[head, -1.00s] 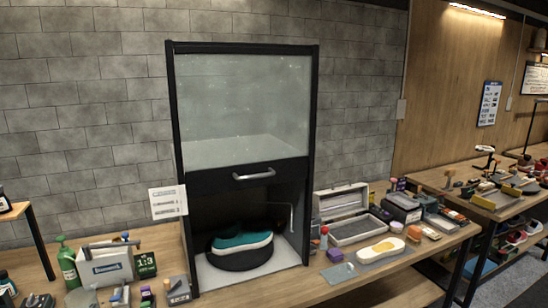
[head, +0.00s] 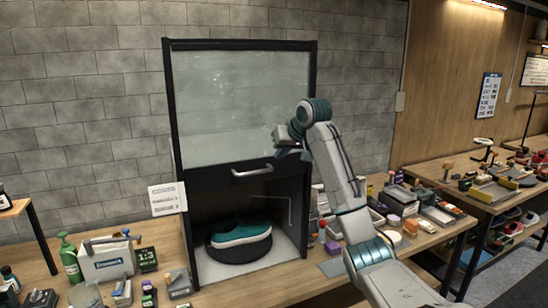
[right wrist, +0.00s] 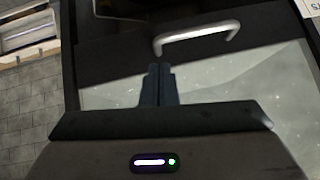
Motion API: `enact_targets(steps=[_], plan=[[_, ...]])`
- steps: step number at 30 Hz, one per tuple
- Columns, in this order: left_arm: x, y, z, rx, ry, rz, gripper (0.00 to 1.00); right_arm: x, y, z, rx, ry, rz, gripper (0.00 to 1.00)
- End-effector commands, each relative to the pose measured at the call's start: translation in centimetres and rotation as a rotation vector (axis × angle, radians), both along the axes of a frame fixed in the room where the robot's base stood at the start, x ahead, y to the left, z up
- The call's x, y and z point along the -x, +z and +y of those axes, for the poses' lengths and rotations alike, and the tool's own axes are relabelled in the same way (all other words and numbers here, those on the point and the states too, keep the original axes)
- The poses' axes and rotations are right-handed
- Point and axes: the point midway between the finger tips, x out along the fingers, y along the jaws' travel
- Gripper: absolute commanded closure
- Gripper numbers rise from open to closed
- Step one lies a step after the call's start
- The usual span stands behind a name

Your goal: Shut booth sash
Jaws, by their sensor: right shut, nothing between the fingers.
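The booth (head: 312,90) stands on the bench with a black frame. Its glass sash (head: 215,100) is partway up, with a black bottom rail and a silver handle (head: 252,171). The front below the rail is open. A teal sneaker (head: 241,233) with a white sole rests on a round dark stand inside. My right gripper (head: 282,150) is in front of the sash's right side, above and right of the handle. In the right wrist view, its fingers (right wrist: 157,85) are shut and empty, pointing toward the handle (right wrist: 197,35) with a gap between. My left gripper is not in view.
A thin bent rod (head: 290,210) stands inside the booth on the right. A white sign (head: 167,199) hangs at its left side. Cleaning items crowd the bench on the right, partly behind my arm.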

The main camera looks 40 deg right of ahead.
Motion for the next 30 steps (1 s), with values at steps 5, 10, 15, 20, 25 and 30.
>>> enact_targets(steps=[5, 10, 15, 20, 25, 30], plan=[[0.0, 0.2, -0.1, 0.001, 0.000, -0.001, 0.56, 1.7, 6.1, -1.5, -0.028, -0.013, -0.043, 1.00], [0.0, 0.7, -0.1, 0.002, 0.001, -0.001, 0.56, 1.6, 6.9, -1.8, -0.036, -0.015, -0.048, 1.00], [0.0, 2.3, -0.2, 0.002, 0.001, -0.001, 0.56, -0.4, 5.2, -1.8, -0.036, -0.013, -0.044, 1.00], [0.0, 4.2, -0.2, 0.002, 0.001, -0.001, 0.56, -2.9, 2.9, -1.9, -0.037, -0.013, -0.044, 1.00], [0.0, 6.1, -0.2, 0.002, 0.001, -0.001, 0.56, -5.4, 0.3, -2.0, -0.036, -0.013, -0.045, 1.00], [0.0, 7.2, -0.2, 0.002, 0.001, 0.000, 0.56, -5.3, -1.9, -1.5, -0.033, -0.014, -0.046, 1.00]])
